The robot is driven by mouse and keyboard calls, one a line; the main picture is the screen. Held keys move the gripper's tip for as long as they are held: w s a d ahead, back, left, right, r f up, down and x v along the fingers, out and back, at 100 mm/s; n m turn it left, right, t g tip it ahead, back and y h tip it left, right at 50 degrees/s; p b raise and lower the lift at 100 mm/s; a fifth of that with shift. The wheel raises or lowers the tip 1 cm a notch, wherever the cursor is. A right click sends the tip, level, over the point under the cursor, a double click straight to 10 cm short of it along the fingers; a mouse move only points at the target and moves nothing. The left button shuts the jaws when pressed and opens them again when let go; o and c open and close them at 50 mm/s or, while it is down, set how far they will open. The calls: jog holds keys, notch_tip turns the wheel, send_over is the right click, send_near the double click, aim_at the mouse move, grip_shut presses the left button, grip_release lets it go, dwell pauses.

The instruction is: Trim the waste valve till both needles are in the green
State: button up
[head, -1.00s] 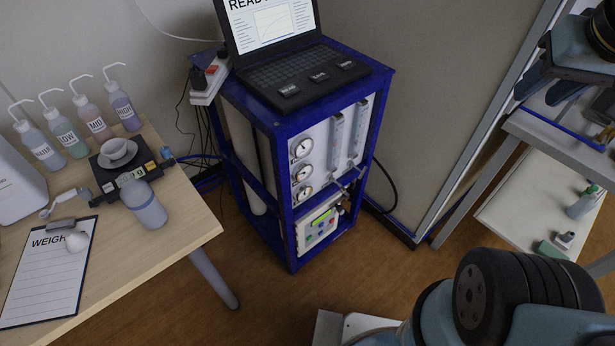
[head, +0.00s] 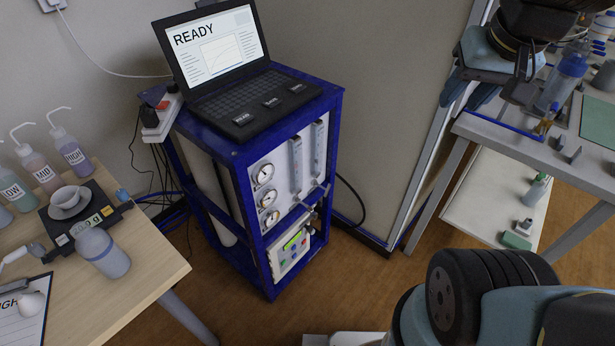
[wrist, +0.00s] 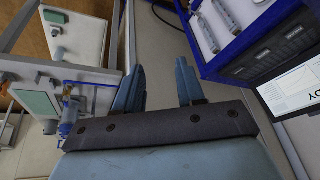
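The analyser is a blue-framed rack (head: 262,262) standing on the floor in the head view. Its front panel carries three round dials, the top gauge (head: 263,173), the middle gauge (head: 268,197) and the bottom gauge (head: 271,218). Their needles and any green bands are too small to read. Small valve handles (head: 314,192) stick out right of the gauges; I cannot tell which is the waste valve. My gripper (head: 470,92) is at the upper right, well apart from the rack. In the wrist view my gripper (wrist: 160,88) has its fingers apart with nothing between them.
A laptop (head: 236,100) reading READY sits on the rack. Left is a wooden table (head: 150,265) with bottles and a scale (head: 88,215). A black cable loops beside the rack.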

aim_at(324, 188)
jog(key=w+a+f+m+g+y, duration=0.3)
jog(key=w+a+f+m+y, duration=0.25)
jog(key=w+f, duration=0.65)
jog(key=w+a+f+m+g+y, duration=0.4)
jog(key=w+f+m+y, duration=0.4)
jog(key=f, duration=0.7)
jog(key=w+f+m+t, duration=0.2)
jog(key=f+m+t, duration=0.6)
jog(key=f, duration=0.8)
jog(key=w+f+m+t, duration=0.2)
jog(key=f+m+t, duration=0.3)
jog(key=f+m, duration=0.8)
jog(key=w+a+f+n, duration=0.1)
jog(key=w+a, duration=0.2)
jog(key=w+a+f+n, duration=0.1)
jog(key=w+a, duration=0.1)
jog(key=a, duration=0.1)
jog(key=w+a+f+n, duration=0.1)
jog(key=w+a, duration=0.2)
jog(key=a, duration=0.1)
jog(key=shift+w, duration=0.3)
jog(key=shift+c, duration=0.4)
grip_shut()
jog(key=shift+d, duration=0.1)
